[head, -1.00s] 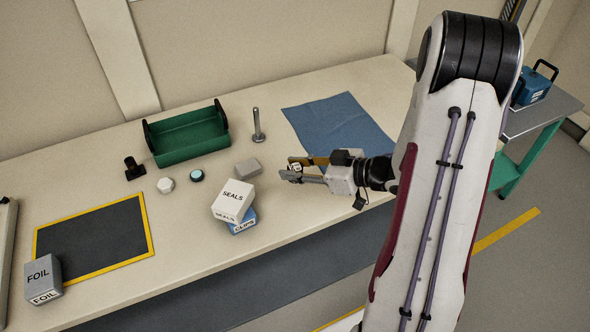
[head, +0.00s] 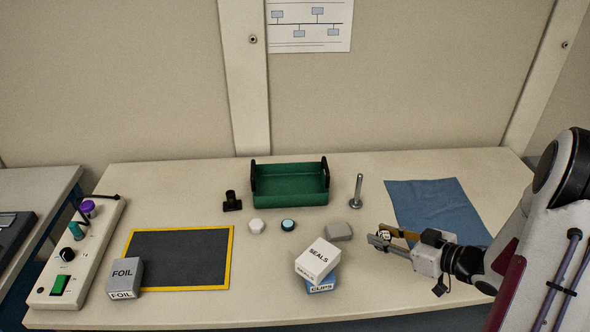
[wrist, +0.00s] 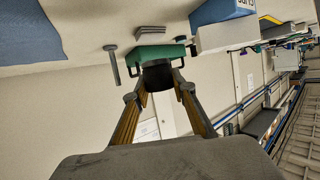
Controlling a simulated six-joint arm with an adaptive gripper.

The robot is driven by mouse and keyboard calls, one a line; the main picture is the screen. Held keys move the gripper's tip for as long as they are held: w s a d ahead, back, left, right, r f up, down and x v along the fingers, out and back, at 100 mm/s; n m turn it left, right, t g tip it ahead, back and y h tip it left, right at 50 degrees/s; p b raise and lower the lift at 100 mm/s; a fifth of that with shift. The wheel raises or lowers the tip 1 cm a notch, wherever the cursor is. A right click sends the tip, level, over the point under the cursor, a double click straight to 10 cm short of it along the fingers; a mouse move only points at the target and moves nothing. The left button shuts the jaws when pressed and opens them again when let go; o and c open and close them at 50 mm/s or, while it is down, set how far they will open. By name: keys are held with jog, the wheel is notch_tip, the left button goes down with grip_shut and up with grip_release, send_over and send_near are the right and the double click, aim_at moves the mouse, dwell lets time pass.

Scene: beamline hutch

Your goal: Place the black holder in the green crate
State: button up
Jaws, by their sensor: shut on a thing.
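The black holder (head: 232,203), a short round post on a flat base, stands upright on the table just left of the green crate (head: 290,200). The crate has black end handles, and its visible inside looks empty. My gripper (head: 381,239) is over the right part of the table, right of the grey block. In the wrist view this held thing (wrist: 157,77) looks black and covers part of the crate (wrist: 155,54). The fingers partly hide it.
A metal post (head: 357,192) stands right of the crate. A white disc (head: 256,226), blue-topped disc (head: 288,226) and grey block (head: 338,231) lie in front. The SEALS box (head: 318,258) rests on the CLIPS box (head: 321,286). A blue cloth (head: 435,207) lies right; a dark mat (head: 180,258) left.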

jog(key=w+a+r+m+h, duration=0.1)
jog(key=w+a+r, duration=0.1)
jog(key=w+a, duration=0.4)
jog(key=w+a+r+m+t+h, duration=0.1)
jog(key=w+a, duration=0.5)
jog(key=w, duration=0.6)
jog(key=w+a+r+m+h, duration=0.1)
jog(key=w+a+r, duration=0.3)
jog(key=w, duration=0.5)
jog(key=shift+w+a+t, duration=0.15)
jog(key=shift+a+t, duration=0.25)
jog(key=shift+a, duration=0.7)
jog(key=shift+f, duration=0.1)
notch_tip(320, 180, down, 6)
jog(key=shift+f, duration=0.1)
jog(key=shift+f, duration=1.8)
jog(key=shift+f, duration=0.65)
